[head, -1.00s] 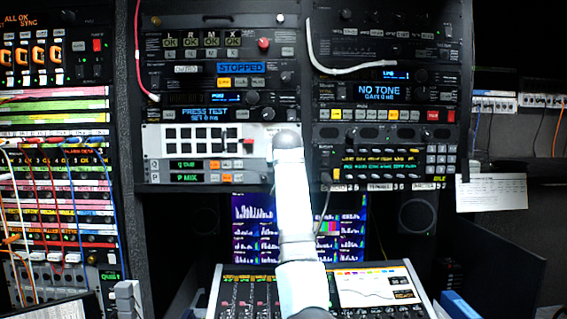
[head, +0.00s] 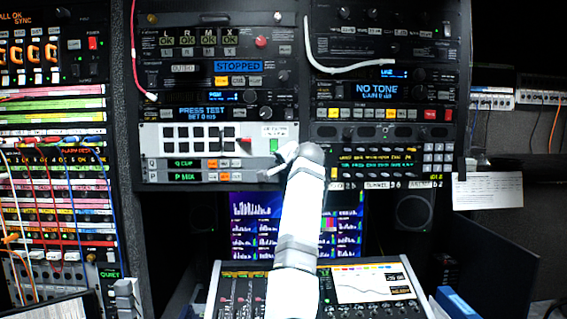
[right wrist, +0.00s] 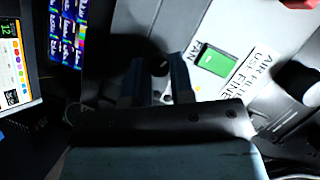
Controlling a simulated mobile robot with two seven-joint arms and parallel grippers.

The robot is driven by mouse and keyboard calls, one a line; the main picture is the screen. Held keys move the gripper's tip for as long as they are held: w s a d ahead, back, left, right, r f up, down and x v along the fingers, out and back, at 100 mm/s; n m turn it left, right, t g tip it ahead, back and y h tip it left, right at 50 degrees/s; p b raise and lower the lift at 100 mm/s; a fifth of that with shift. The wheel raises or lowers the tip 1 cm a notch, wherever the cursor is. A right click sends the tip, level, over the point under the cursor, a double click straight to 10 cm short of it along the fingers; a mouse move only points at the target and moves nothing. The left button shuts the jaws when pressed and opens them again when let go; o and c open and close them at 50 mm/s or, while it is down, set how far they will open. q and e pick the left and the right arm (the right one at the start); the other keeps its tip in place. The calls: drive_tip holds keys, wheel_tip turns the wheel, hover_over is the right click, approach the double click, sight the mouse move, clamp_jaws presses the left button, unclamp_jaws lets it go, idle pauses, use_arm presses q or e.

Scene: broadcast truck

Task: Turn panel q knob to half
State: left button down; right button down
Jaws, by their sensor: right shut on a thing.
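Panel Q (head: 183,163) is the thin strip marked Q at the bottom of the middle-left rack, with a green-lit display and small orange and white buttons. Panel P (head: 185,177) lies directly below it. My right gripper (head: 268,174) is at the right end of these strips, and my wrist partly covers that end. In the right wrist view, a dark round knob (right wrist: 157,66) sits between the two fingers of my right gripper (right wrist: 156,76), which is shut on it. The knob's pointer and scale cannot be read.
A white panel with black keys (head: 200,139) sits directly above. Its green-lit switch (right wrist: 212,60) is close to my fingers in the wrist view. A white cable (head: 345,68) loops across the upper right rack. The mixing console (head: 240,295) lies below my arm.

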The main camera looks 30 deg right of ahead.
drive_tip(key=m+t, duration=0.1)
drive_tip(key=m, duration=0.3)
drive_tip(key=m+t, duration=0.2)
drive_tip(key=m, duration=0.2)
drive_tip(key=f+m+t, duration=0.1)
drive_tip(key=m, duration=0.2)
drive_tip(key=shift+m+t, duration=0.4)
drive_tip(key=shift+h, duration=0.4)
drive_tip(key=c, duration=1)
unclamp_jaws()
drive_tip(key=shift+s, duration=0.1)
